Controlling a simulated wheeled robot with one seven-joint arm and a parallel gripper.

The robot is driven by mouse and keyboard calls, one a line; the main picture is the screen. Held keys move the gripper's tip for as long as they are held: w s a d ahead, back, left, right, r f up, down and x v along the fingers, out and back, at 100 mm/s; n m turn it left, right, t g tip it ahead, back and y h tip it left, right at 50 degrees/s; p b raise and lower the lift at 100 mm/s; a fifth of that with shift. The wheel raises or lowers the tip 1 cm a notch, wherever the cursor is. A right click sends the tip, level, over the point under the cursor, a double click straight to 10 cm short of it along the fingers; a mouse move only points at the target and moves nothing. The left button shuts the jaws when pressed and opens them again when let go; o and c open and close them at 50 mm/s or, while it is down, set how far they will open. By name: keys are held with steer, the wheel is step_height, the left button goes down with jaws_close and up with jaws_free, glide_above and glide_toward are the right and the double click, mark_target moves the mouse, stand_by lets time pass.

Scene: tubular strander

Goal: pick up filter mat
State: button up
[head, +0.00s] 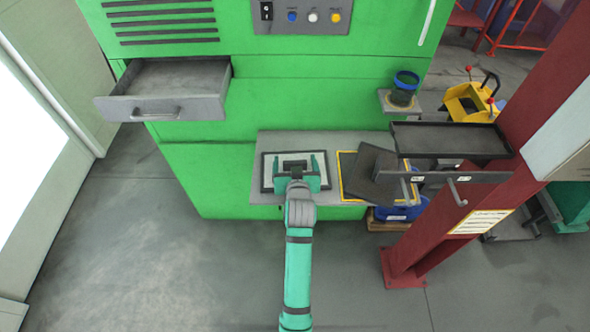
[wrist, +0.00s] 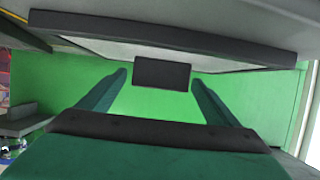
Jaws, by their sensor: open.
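A pale panel with a dark rim, which looks like the filter mat (head: 267,172), is on the grey shelf (head: 345,146) at the front of the green machine. A small dark block (wrist: 162,75) shows at its middle in the wrist view. My gripper (head: 295,167) is over the panel in the head view and covers part of it. Its fingers are open. In the wrist view my gripper (wrist: 158,82) has one finger on each side of the dark block, with gaps. The panel's pale face (wrist: 100,47) shows there behind a dark rim bar.
Dark flat sheets (head: 372,172) and a yellow-edged one lie on the shelf's right part. A black tray (head: 450,140) and a red column (head: 468,190) stand to the right. An open grey drawer (head: 165,90) juts out at the upper left. Floor at the front left is clear.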

steer(key=shift+c, duration=0.3)
steer(key=c, duration=1.1)
